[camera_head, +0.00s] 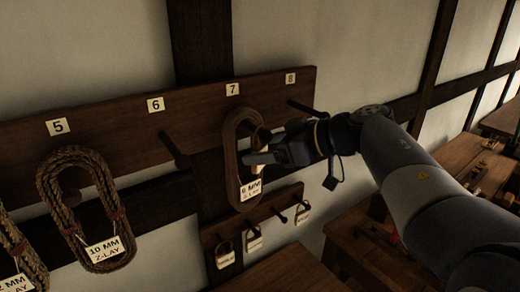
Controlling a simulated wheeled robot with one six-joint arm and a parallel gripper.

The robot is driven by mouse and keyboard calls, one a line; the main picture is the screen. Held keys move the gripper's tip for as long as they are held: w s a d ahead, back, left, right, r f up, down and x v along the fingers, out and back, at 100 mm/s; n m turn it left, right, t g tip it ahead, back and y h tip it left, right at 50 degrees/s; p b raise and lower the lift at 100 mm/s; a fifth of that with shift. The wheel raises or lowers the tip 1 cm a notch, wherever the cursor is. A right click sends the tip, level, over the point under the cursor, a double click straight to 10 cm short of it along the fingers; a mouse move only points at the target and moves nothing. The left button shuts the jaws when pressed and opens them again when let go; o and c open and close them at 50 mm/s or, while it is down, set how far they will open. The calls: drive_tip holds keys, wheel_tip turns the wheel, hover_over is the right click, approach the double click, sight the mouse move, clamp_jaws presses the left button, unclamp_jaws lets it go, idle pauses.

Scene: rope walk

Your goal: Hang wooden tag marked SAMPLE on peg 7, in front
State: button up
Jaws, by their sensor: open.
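Peg 7 is under the number plate 7 (232,89) on the dark pegboard, and a brown rope coil (231,150) with a "6 MM Z-LAY" label (250,190) hangs there. My gripper (256,160) is open in front of this coil's upper right part and hides the peg itself. A small pale, tan-edged piece (258,170) shows by the fingers; it may be a wooden tag, but its marking is hidden. I cannot tell if it hangs on the peg. No tag is clearly readable as SAMPLE.
A lower rack (262,206) carries several small tags, among them one at left (225,257) and one at right (302,212); one peg (280,215) there is bare. Peg 6 (174,150) and peg 8 (305,108) are bare. A "10 MM" coil (50,200) hangs under 5. Wooden benches (345,240) stand lower right.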

drive_tip(key=b+v, duration=0.1)
drive_tip(key=v, duration=0.8)
drive_tip(key=shift+f, duration=0.15)
